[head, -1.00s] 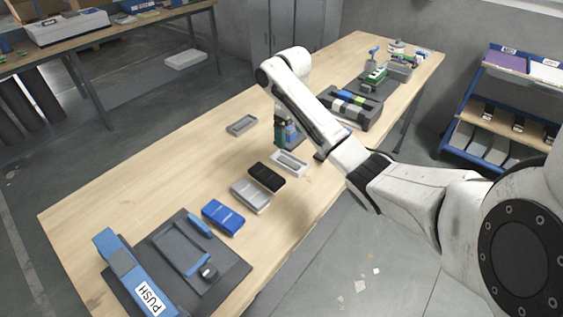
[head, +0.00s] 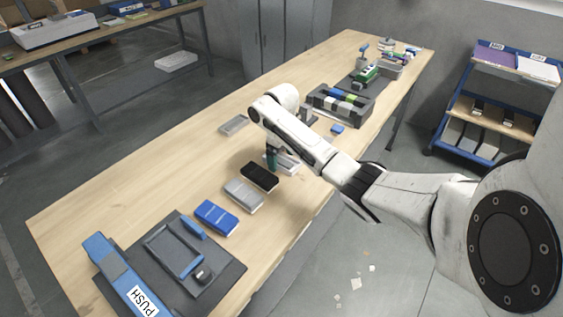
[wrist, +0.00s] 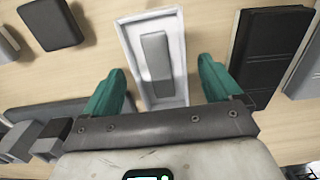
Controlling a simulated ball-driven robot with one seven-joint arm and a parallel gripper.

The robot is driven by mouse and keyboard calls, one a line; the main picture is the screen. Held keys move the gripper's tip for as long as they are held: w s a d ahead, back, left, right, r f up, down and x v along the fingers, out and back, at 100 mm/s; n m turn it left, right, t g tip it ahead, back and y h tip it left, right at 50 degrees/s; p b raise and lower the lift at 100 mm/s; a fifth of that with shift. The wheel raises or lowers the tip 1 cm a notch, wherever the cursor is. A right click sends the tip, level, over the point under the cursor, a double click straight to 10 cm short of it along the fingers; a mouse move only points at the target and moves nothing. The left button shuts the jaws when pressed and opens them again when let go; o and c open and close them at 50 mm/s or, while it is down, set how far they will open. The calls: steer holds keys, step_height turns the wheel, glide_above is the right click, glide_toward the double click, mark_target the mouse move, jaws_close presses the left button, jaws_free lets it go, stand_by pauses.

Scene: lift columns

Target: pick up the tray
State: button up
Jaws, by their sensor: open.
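A white rectangular tray (wrist: 176,91) with a raised rim lies on the table below my gripper in the wrist view. A grey block-like piece (wrist: 156,60) lies inside it. My gripper (wrist: 162,72) is open, with one teal finger on each side of the tray's near part and nothing between them clearly gripped. I cannot tell the exact height of the fingertips over the table. In the head view the tray (head: 291,168) is mostly hidden behind my arm, and one teal finger of my gripper (head: 271,158) shows beside it.
A black case (head: 260,177) lies close to the tray, then a grey case (head: 244,196) and a blue case (head: 216,217). A shallow grey tray (head: 234,125) lies further back. A dark organizer (head: 340,103) stands beyond my arm.

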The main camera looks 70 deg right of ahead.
steer(key=c, duration=1.2)
steer(key=shift+o, duration=0.2)
